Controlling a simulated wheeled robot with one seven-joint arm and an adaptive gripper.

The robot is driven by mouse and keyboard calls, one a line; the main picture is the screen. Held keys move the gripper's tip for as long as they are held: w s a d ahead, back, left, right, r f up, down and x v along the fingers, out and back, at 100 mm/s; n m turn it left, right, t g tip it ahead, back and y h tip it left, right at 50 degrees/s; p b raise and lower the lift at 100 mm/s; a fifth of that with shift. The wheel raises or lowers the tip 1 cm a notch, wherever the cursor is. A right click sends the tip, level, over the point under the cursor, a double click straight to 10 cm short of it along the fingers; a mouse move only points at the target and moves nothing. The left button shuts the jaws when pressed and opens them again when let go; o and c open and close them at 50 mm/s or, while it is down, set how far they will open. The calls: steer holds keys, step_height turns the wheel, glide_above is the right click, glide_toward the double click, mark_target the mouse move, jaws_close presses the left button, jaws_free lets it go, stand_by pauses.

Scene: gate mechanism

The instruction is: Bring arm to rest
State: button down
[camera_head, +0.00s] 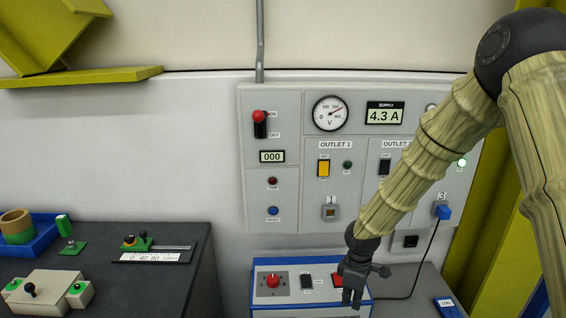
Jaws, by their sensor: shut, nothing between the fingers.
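My gripper (352,298) hangs at the end of my arm at the lower middle right, pointing down. Its fingers are shut with nothing between them. It is in front of a blue and white box (274,298) with a red knob and switches, and covers part of that box. I cannot tell whether it touches the box. My arm comes in from the upper right and hides part of the grey supply panel (273,220) on the wall.
The panel carries a red-handled lever (259,123), a dial and a 4.3 A display (384,114). A blue plug (443,211) sits in outlet 3, with a black cable running down. A dark bench (195,292) at left holds small devices. Olive beams stand at right.

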steer(key=s+a+f+m+y+b, duration=0.1)
steer(key=s+f+m+b, duration=0.2)
steer(key=s+f, duration=0.75)
steer(key=s+a+f+m+y+b, duration=0.1)
steer(key=s+f+m+b, duration=0.25)
steer(key=s+f, duration=0.75)
steer(key=s+d+f+m+h+b, duration=0.1)
steer(key=s+d+f+m+b, duration=0.1)
steer(key=s+f, duration=0.4)
steer(key=s+d+f+m+h+b, duration=0.1)
steer(key=s+d+f+m+b, duration=0.1)
steer(key=s+f, duration=0.5)
steer(key=shift+s+d+f+m, duration=0.15)
steer(key=shift+s+d+m, duration=0.6)
steer(key=shift+s+m, duration=0.3)
